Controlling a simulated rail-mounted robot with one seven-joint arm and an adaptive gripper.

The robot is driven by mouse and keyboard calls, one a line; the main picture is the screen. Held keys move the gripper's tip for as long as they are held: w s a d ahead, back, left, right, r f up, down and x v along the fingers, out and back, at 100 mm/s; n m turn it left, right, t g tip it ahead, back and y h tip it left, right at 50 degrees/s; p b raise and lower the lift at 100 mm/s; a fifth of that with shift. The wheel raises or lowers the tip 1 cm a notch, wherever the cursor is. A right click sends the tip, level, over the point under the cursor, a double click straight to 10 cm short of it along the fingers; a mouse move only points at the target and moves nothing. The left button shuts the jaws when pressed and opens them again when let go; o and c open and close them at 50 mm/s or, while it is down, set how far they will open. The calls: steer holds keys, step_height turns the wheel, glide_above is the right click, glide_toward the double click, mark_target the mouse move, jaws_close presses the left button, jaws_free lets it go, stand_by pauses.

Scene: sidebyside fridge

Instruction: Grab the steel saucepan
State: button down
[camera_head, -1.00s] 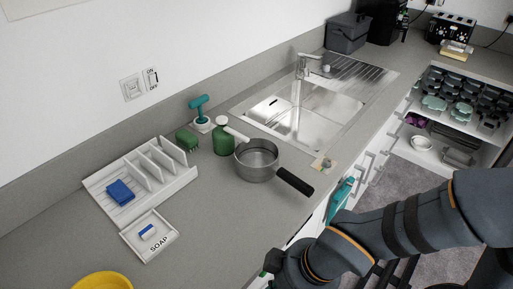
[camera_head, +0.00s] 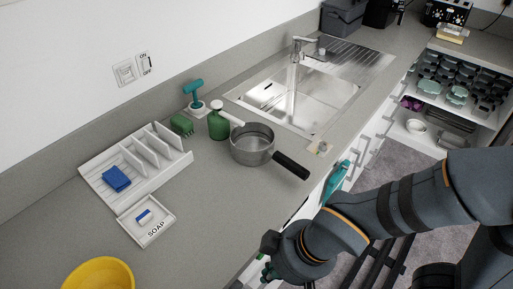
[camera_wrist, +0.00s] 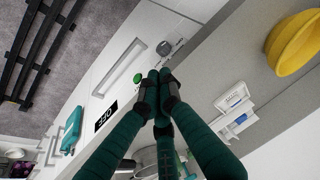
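The steel saucepan (camera_head: 252,146) stands upright on the grey counter, in front of the sink. Its black handle (camera_head: 292,166) points right and toward the counter's front edge. In the wrist view, my gripper (camera_wrist: 158,78) has dark green fingers whose tips are together, with nothing seen between them. A metallic shape low behind the fingers may be the pan, but I cannot tell. In the head view, my gripper is mostly hidden by my arm, low at the counter's front edge, well apart from the saucepan.
A green bottle (camera_head: 218,124) stands close left of the pan. A white rack (camera_head: 158,168), soap tray (camera_head: 147,222) and yellow bowl (camera_head: 98,275) lie further left. The sink (camera_head: 300,100) is behind. A teal cloth (camera_head: 336,183) hangs on the front. Counter before the pan is clear.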

steer(key=c, duration=2.5)
jaws_free()
steer(key=o, duration=0.8)
steer(key=shift+o, duration=0.6)
